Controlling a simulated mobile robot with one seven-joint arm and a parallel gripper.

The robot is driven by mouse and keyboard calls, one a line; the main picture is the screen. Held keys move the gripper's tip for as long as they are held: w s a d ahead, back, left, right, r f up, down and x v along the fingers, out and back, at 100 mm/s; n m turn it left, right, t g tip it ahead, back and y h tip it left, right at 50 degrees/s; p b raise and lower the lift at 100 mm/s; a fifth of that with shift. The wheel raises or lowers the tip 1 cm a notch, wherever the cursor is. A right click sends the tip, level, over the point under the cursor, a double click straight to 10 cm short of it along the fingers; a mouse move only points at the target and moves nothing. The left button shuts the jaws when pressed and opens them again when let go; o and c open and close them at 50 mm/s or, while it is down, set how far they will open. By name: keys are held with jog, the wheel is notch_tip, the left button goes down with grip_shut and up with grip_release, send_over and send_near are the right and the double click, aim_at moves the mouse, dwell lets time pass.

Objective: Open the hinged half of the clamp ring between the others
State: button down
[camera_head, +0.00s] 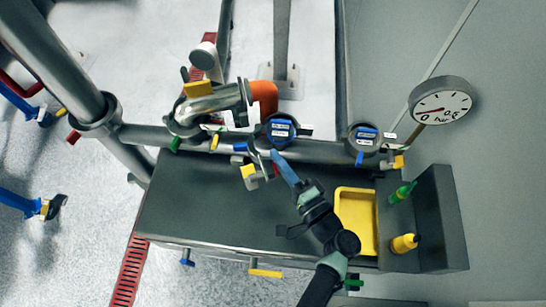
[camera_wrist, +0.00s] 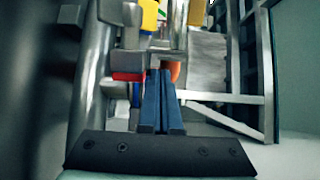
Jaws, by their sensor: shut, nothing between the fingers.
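The middle clamp ring (camera_head: 262,146) sits on the horizontal pipe, between a left clamp ring (camera_head: 182,128) and a right clamp ring (camera_head: 364,140). A grey part with a yellow piece (camera_head: 247,171) hangs at its lower front; I cannot tell how far its hinged half is swung. My gripper (camera_head: 278,156) is beside this ring, with its blue fingertips partly overlapping it. In the wrist view my blue fingers (camera_wrist: 161,88) are together and empty, close to grey metal parts and a red piece (camera_wrist: 128,76). Contact is unclear.
A pressure gauge (camera_head: 440,101) stands at upper right.

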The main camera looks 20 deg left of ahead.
aim_at(251, 168)
jog(key=shift+s+a, duration=0.5)
jog(key=shift+s+a, duration=0.1)
jog(key=shift+s+a+m+t+h, duration=0.15)
jog(key=shift+a+m+t+h, duration=0.05)
jog(key=shift+m+t+h, duration=0.1)
jog(key=shift+s+a+m+t+h, duration=0.2)
jog(key=shift+m+t+h, duration=0.1)
jog(key=shift+t, duration=0.1)
jog(key=shift+s+a+f+m+t+h+b, duration=0.15)
jog(key=shift+s+a+m+t+h+b, duration=0.25)
jog(key=shift+a+m+t+h+b, duration=0.35)
jog(key=shift+s+a+t+h+b, duration=0.2)
jog(key=shift+a+b, duration=0.15)
jog(key=shift+a, duration=0.15)
jog(key=shift+s+a+t+h+b, duration=0.1)
jog(key=shift+s+a+b, duration=0.05)
jog(key=shift+a+b, duration=0.3)
jog(key=shift+s+a+b, duration=0.1)
jog(key=shift+a+b, duration=0.3)
jog(key=shift+a, duration=0.2)
